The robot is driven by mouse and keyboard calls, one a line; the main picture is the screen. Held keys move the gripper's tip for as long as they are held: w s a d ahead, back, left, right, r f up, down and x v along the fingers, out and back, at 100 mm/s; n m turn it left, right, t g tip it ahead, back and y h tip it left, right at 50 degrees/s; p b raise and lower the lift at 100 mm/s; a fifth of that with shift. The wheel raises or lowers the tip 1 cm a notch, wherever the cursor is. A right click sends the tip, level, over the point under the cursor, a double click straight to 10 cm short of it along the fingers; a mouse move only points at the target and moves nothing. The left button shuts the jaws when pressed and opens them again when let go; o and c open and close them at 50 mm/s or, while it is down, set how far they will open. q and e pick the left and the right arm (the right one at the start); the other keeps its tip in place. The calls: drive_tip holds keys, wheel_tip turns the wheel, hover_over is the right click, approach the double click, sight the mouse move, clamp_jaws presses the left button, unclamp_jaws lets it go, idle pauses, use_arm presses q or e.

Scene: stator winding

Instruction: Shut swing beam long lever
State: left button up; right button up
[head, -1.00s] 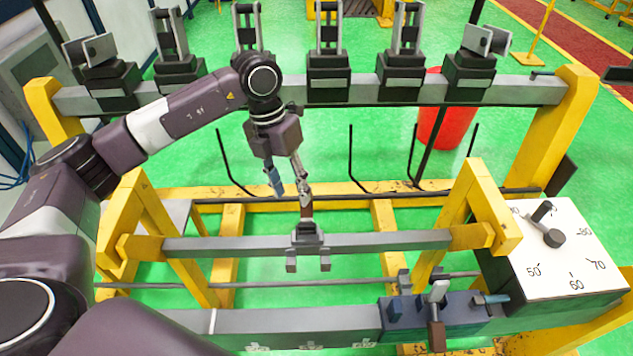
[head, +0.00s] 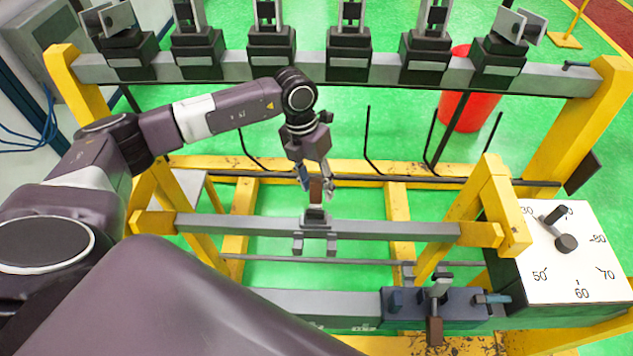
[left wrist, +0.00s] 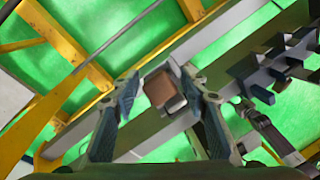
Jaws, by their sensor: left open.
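The swing beam (head: 390,229) is a grey bar between two yellow A-frames. Its long lever (head: 316,191), with a brown handle, stands up from a clamp near the beam's middle. My left gripper (head: 317,182) reaches down from above with its fingers apart, one on each side of the handle. In the left wrist view, the brown handle end (left wrist: 162,88) sits between the two spread fingertips (left wrist: 165,92); I cannot tell whether either touches it. My right gripper is in neither view.
A dark block with a second brown-handled lever (head: 435,328) is on the lower front beam. A white dial box (head: 585,265) stands at right. Behind is a rear beam (head: 385,68) with several clamps, and a red bin (head: 470,105) beyond it.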

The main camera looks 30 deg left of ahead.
use_arm(q)
drive_tip(key=shift+s, duration=0.1)
drive_tip(key=shift+c, duration=0.2)
drive_tip(key=c, duration=0.5)
clamp_jaws()
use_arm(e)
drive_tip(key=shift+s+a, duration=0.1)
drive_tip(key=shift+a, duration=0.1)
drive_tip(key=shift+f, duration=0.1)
